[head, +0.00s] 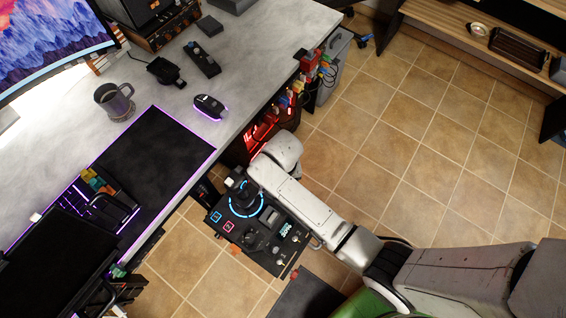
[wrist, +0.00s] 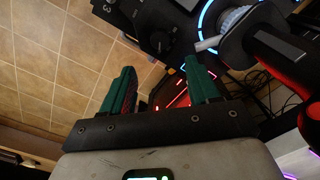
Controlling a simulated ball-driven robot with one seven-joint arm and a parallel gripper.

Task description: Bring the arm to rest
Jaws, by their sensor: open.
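My arm (head: 305,203) reaches in from the lower right in the head view, and its rounded far joint (head: 282,150) is beside the desk edge. My gripper is hidden there. In the wrist view my gripper (wrist: 162,78) shows two green fingers spread apart with nothing between them. A dark control panel (head: 262,250) with a blue ring light lies partly under my arm in the head view. It also shows at the top of the wrist view (wrist: 138,14), close beyond the fingers, with a black handle (wrist: 285,48) at the right.
A grey desk (head: 235,75) holds a mug (head: 113,101), a mouse (head: 208,107) and a dark mat (head: 150,160). A red-lit case (head: 262,133) is under its edge. A black chair (head: 60,270) stands lower left. Tiled floor (head: 420,130) is open at the upper right.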

